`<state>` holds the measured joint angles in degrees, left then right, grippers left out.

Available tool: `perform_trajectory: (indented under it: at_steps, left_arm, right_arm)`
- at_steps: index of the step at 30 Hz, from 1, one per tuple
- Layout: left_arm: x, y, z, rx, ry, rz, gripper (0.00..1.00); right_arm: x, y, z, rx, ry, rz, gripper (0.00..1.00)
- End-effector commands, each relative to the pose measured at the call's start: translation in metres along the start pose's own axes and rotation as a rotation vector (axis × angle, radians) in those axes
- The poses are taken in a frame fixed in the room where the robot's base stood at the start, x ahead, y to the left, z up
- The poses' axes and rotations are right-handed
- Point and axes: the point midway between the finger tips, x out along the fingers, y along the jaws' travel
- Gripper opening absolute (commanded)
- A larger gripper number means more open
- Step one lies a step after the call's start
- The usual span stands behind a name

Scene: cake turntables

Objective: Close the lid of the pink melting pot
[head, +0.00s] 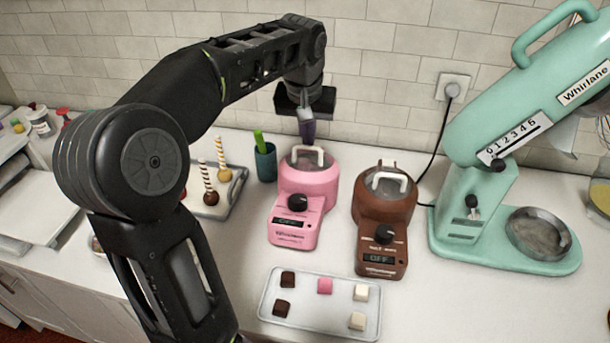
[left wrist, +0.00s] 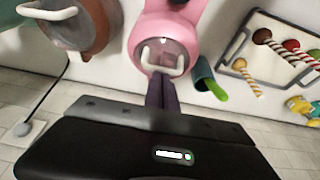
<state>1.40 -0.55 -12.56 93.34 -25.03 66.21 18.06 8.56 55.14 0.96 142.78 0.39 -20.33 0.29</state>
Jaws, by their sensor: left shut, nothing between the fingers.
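The pink melting pot (head: 308,190) stands on the counter near the wall. Its clear lid with a white handle (head: 307,154) appears to lie over the pot's opening; I cannot tell whether it sits fully flush. My left gripper (head: 307,138) points down just behind the handle, its fingers shut and empty. In the left wrist view the shut fingers (left wrist: 161,93) end close to the white handle (left wrist: 162,60) of the pink pot (left wrist: 170,22); whether they touch it is unclear. My right gripper is not in view.
A brown melting pot (head: 384,212) stands right of the pink one. A mint stand mixer (head: 480,190) is further right. A green cup (head: 265,165) and a tray of cake pops (head: 238,188) are at left. A tray of chocolate cubes (head: 308,312) lies in front.

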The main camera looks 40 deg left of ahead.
Motion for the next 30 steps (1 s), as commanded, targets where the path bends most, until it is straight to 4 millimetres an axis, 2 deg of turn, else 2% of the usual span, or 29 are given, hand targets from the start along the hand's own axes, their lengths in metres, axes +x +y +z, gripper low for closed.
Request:
perform_trajectory:
  at_steps: [7,21,30]
  left_arm:
    - [-0.006,0.0,-0.003,0.0,0.002,0.0,0.0]
    - [-0.054,0.0,-0.017,-0.001,0.0,0.0,0.0]
    - [-0.057,0.0,-0.018,-0.001,0.0,0.0,0.0]
  right_arm:
    - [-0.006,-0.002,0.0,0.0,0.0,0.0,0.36]
    - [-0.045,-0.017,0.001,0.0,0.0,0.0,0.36]
    - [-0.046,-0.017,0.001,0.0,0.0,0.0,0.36]
